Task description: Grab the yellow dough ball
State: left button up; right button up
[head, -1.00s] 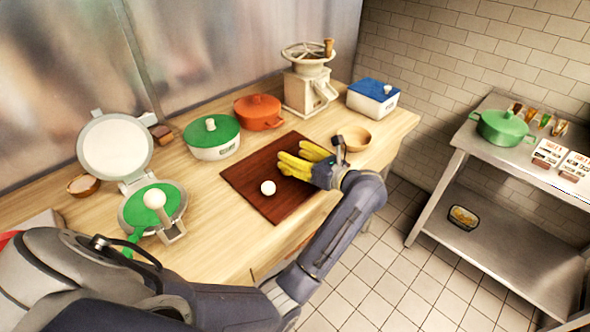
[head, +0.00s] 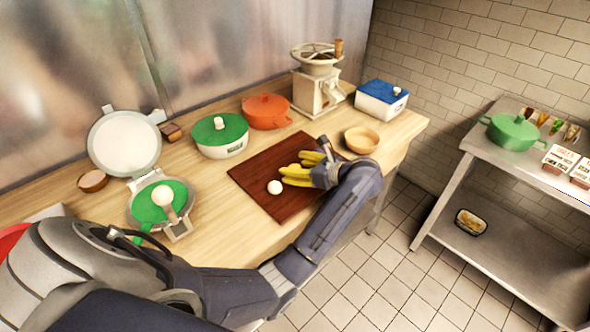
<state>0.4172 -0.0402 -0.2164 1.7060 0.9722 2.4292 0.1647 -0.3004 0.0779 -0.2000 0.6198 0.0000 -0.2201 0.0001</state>
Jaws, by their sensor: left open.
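A small pale, cream-white dough ball (head: 275,187) rests on the dark brown board (head: 255,172) on the wooden counter; no clearly yellow ball shows. My left gripper (head: 291,167), with yellow fingers, is open over the board. Its fingers point left, and the lower finger lies just to the right of the ball. The ball is not between the fingers. I cannot tell whether that finger touches it. My right gripper is not in view.
A press with a green plate (head: 149,208) stands at left. Behind the board are a green-lidded pot (head: 219,130), an orange pot (head: 266,112) and a grinder (head: 316,88). A wooden bowl (head: 361,140) and a blue-lidded box (head: 381,100) are at right.

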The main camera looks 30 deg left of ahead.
pick_arm(q)
jog(key=shift+a, duration=0.15)
jog(key=shift+c, duration=0.3)
jog(key=c, duration=1.1)
jog(key=shift+c, duration=0.2)
